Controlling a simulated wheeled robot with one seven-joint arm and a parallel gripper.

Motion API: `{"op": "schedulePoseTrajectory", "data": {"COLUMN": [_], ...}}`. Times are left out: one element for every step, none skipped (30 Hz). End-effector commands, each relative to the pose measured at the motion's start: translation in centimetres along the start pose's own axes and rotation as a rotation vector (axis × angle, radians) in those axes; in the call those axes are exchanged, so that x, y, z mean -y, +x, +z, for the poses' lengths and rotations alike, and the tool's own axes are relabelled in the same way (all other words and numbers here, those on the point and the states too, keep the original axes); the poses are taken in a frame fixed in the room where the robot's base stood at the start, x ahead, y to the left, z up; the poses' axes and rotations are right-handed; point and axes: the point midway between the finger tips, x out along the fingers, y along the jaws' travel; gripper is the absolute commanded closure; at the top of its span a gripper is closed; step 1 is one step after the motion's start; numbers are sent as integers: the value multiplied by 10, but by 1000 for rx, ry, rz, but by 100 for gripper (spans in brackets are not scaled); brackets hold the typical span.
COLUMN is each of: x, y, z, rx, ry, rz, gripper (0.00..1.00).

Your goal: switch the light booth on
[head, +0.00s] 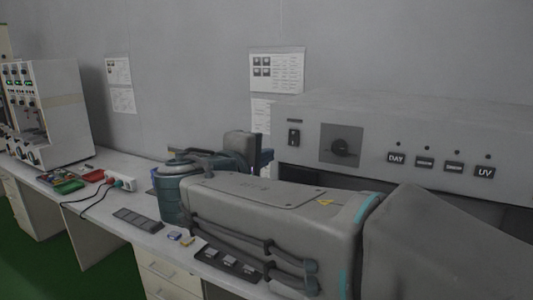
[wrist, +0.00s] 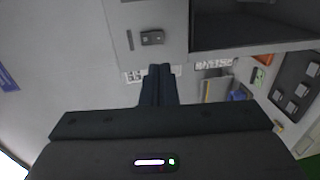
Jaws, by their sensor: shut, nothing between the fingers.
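The light booth (head: 400,118) is the grey box at right in the head view. The small indicators above the buttons look dark. In the wrist view the switch (wrist: 152,37) lies just beyond the fingertips, apart from them in the picture. My gripper (wrist: 160,68) is shut and empty. In the head view my gripper (head: 266,158) is near the booth's left end, below the switch, partly hidden by my arm.
My arm covers much of the booth's lower front. The bench (head: 120,165) holds a white instrument (head: 52,112) at far left, a power strip (head: 121,181) with cables and a dark tray of samples (head: 228,262). Papers (head: 277,72) hang on the wall behind.

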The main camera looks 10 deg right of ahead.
Motion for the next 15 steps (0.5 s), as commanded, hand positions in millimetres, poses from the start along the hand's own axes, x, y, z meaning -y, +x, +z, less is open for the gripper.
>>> {"op": "schedulePoseTrajectory", "data": {"x": [-1, -1, -1, -2, -2, -1, -1, -2, -2, -2, -2, -2, -2, -1, -1], "y": [11, 17, 26, 33, 40, 48, 55, 61, 69, 75, 81, 87, 92, 96, 101], "z": [0, 0, 0, 0, 0, 0, 0, 0, 0, 0, 0, 0, 0, 0, 0], "rx": [4, 3, 4, 4, 4, 5, 4, 4, 4, 5, 4, 4, 4, 3, 3], "ry": [-3, -4, -4, -3, -3, -4, -4, -3, -3, -3, -3, -4, -3, -3, -3], "rz": [-1, -1, -2, -1, -1, -2, -2, -1, -1, -1, -1, 0, -1, -1, -1], "gripper": [100, 100, 100, 100, 100, 100, 100, 100, 100, 100, 100, 100, 100, 100, 100]}}
